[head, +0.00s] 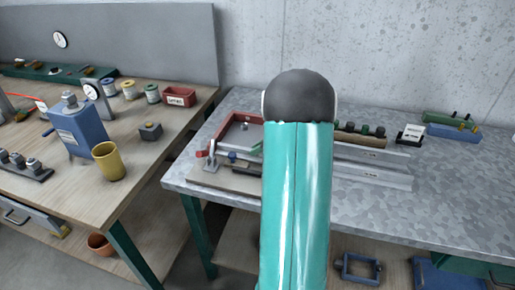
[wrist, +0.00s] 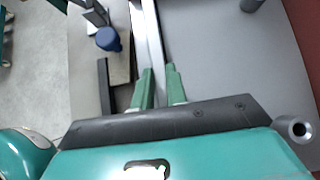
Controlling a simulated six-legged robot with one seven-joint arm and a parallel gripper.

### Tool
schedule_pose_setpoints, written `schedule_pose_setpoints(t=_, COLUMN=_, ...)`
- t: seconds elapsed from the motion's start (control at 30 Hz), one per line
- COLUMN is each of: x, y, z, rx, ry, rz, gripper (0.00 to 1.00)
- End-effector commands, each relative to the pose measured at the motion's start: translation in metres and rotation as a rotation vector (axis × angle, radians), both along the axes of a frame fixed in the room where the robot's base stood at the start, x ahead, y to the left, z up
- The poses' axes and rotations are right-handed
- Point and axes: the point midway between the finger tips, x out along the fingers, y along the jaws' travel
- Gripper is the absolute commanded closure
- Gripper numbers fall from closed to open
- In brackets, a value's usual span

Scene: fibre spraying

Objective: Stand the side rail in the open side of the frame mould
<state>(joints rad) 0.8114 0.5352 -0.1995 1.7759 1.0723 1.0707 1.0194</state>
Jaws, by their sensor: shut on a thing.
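The frame mould (head: 222,132) looks to be the red-walled frame with a grey floor, left of my arm in the head view. Its red wall (wrist: 305,45) shows at the right in the wrist view. My gripper (wrist: 160,70) has its two green fingers shut on a long pale metal strip, the side rail (wrist: 148,30). The rail runs away between the grey floor and a wooden clamp board. I cannot tell whether it touches the floor. In the head view my arm hides the gripper and the rail.
The clamp board (head: 240,183) carries a red-tipped toggle clamp (head: 209,155) and a blue knob (wrist: 108,39), close beside the rail. Metal bars (head: 375,178) lie right of my arm. A wooden block with dark knobs (head: 360,139) stands behind them.

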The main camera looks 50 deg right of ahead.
Motion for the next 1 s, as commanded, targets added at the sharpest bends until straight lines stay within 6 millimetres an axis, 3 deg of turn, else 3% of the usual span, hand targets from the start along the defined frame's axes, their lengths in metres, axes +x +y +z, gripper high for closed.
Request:
schedule_pose_setpoints(t=0.03, x=0.0, y=0.0, z=0.0, rx=0.0, ry=-0.001, rz=0.0, gripper=1.0)
schedule_pose_setpoints(t=0.07, x=0.0, y=0.0, z=0.0, rx=0.0, ry=-0.001, rz=-0.001, gripper=0.84)
schedule_pose_setpoints(t=0.2, x=0.0, y=0.0, z=0.0, rx=0.0, ry=-0.001, rz=0.0, gripper=0.6)
schedule_pose_setpoints(t=0.57, x=-0.003, y=-0.002, z=0.003, rx=-0.001, ry=0.0, rz=-0.001, gripper=0.6)
schedule_pose_setpoints(t=1.0, x=-0.056, y=-0.03, z=0.063, rx=-0.003, ry=-0.003, rz=-0.002, gripper=0.6)
